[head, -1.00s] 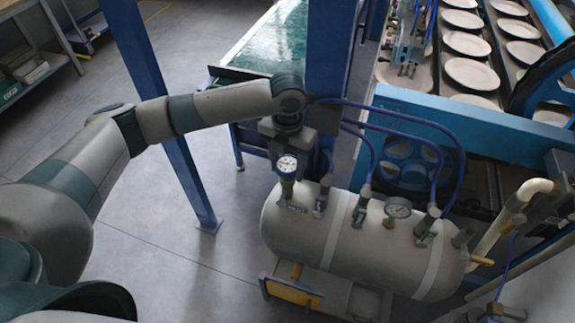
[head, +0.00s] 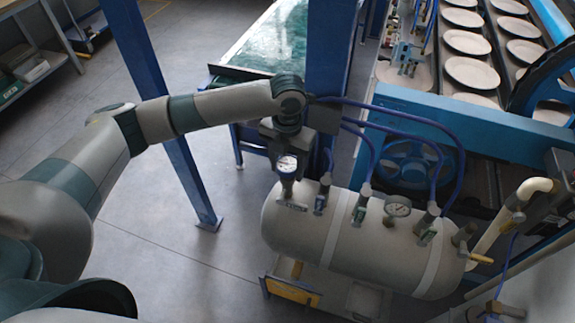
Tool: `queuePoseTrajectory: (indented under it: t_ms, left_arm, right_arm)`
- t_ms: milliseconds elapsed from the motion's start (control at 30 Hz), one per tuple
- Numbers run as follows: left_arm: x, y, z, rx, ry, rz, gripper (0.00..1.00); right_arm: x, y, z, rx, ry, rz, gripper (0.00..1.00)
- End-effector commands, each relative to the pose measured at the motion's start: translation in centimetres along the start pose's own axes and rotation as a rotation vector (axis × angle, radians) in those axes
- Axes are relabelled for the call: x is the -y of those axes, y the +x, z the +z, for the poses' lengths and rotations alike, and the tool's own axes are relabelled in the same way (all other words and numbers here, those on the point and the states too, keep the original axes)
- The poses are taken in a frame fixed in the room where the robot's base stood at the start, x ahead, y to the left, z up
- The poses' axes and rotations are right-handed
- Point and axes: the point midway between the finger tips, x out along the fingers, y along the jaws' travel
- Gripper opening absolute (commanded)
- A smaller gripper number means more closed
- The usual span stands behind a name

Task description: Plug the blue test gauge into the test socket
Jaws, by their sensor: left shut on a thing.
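The blue test gauge (head: 287,165), with a white dial, stands upright over the left end of the grey air tank. My left gripper (head: 286,155) comes down from above and is shut on the gauge. The gauge's lower end is at a fitting on the tank top, beside a small label (head: 291,206). I take this fitting for the test socket (head: 286,196); I cannot tell how deep the gauge sits in it. My right gripper is not in view.
The tank (head: 340,240) carries several valves with blue hoses and another gauge (head: 397,207). A blue post (head: 335,60) stands close behind my left wrist. Plates (head: 466,44) lie on the conveyor at the upper right. Open floor lies left of the tank.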

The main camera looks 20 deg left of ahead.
Motion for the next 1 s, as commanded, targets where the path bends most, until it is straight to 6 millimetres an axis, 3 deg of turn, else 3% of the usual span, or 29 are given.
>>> queuePoseTrajectory:
  t_ms: [400, 433, 467, 767, 1000]
  left_arm:
    - [0.0, 0.7, 0.0, 0.0, 0.0, 0.0, 0.22]
    - [0.0, 0.7, 0.0, 0.0, 0.0, 0.0, 0.53]
    - [0.0, 0.7, 0.0, 0.001, 0.0, -0.001, 0.56]
    - [0.0, 0.6, 0.0, 0.0, 0.0, 0.0, 0.56]
    - [0.0, -0.6, 0.0, 0.0, 0.0, 0.0, 0.56]
  right_arm:
    - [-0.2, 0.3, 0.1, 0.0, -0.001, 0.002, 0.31]
    - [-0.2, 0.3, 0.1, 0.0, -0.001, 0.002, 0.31]
    - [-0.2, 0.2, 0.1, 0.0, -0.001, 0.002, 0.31]
    - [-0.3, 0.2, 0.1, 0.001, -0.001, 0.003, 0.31]
    - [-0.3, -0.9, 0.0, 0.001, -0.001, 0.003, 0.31]
